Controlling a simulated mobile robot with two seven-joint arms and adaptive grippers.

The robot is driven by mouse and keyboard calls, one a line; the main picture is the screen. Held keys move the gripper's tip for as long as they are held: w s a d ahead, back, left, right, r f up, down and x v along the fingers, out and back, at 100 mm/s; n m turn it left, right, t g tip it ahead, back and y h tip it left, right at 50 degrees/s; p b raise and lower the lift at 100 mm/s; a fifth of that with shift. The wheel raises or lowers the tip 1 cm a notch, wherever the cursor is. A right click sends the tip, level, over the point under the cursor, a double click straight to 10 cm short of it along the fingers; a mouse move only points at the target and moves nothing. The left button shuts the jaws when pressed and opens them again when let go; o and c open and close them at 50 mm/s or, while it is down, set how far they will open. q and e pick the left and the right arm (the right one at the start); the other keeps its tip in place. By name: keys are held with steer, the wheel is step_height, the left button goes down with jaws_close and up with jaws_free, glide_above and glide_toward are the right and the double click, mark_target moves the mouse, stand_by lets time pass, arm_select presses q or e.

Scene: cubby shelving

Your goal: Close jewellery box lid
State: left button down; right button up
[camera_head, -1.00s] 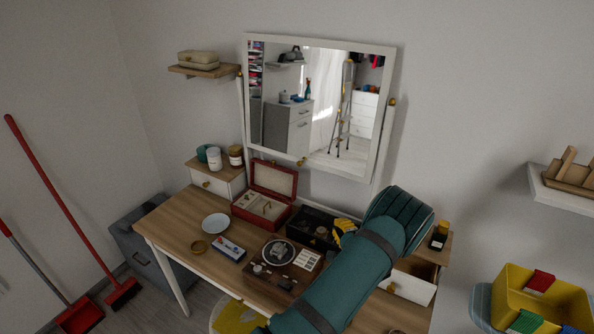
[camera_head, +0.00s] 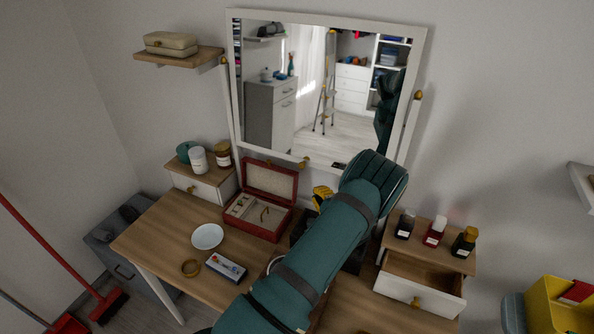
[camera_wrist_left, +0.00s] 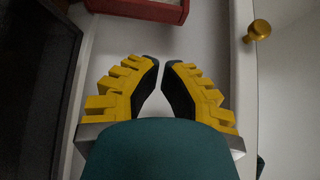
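The red jewellery box (camera_head: 251,227) stands on the wooden dressing table with its lid (camera_head: 270,180) raised upright. Its pale lining and a few small items inside show. My left arm comes up from the bottom middle in the head view. Its yellow left gripper (camera_head: 321,196) is right of the box, apart from the lid and partly hidden by the arm. In the left wrist view the gripper's fingertips (camera_wrist_left: 161,62) nearly meet, with nothing between them. A red edge, likely the jewellery box (camera_wrist_left: 140,8), shows at the top there. My right gripper is out of view.
A tilting mirror (camera_head: 318,90) stands behind. Several bottles (camera_head: 434,231) stand above an open drawer (camera_head: 418,292) on the right. My arm hides the table's middle.

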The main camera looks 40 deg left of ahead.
arm_select(q)
steer(key=x, duration=1)
steer(key=shift+w+a, duration=0.15)
steer(key=shift+a, duration=0.2)
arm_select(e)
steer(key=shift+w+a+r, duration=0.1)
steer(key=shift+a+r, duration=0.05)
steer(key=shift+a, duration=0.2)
